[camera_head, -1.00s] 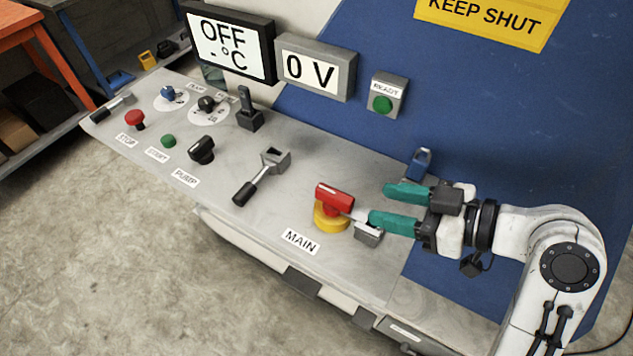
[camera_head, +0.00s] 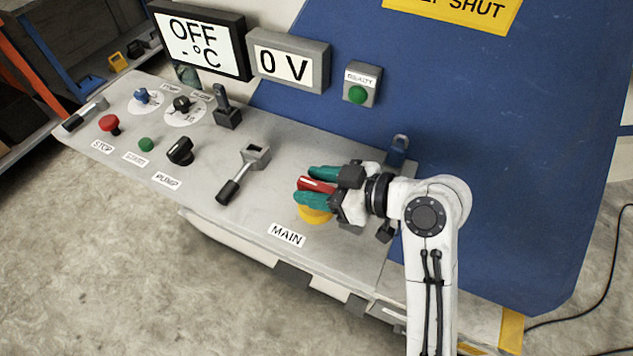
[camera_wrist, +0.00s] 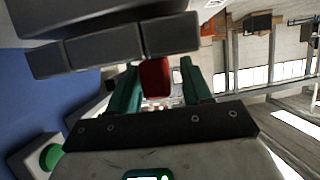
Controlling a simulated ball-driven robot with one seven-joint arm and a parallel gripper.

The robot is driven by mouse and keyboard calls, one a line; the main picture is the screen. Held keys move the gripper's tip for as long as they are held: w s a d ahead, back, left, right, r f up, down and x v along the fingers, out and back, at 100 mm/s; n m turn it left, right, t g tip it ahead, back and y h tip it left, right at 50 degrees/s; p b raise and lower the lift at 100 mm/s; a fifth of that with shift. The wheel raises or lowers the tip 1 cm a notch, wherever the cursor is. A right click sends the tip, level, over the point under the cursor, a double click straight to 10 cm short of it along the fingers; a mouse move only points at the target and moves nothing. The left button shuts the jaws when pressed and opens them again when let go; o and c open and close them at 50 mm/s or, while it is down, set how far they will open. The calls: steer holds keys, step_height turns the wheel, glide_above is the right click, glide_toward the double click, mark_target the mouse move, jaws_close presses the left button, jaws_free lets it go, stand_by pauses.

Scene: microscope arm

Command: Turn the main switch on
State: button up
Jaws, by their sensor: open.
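The main switch has a red handle (camera_head: 316,186) on a yellow round base (camera_head: 313,215), above the MAIN label (camera_head: 287,235) on the grey panel. My gripper (camera_head: 312,186) has green fingers and is open, with one finger on each side of the red handle. In the wrist view the red handle (camera_wrist: 155,77) shows between the two green fingers (camera_wrist: 157,88). I cannot tell whether either finger touches it. My gripper hides part of the switch. The display (camera_head: 290,65) reads 0 V, and another display (camera_head: 196,42) reads OFF.
A lever (camera_head: 243,172) stands left of the switch on the panel (camera_head: 200,185). Further left are the pump knob (camera_head: 180,151), the green start button (camera_head: 146,145) and the red stop button (camera_head: 109,124). A blue cabinet (camera_head: 480,150) rises behind my gripper.

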steer(key=shift+c, duration=0.5)
jaws_close()
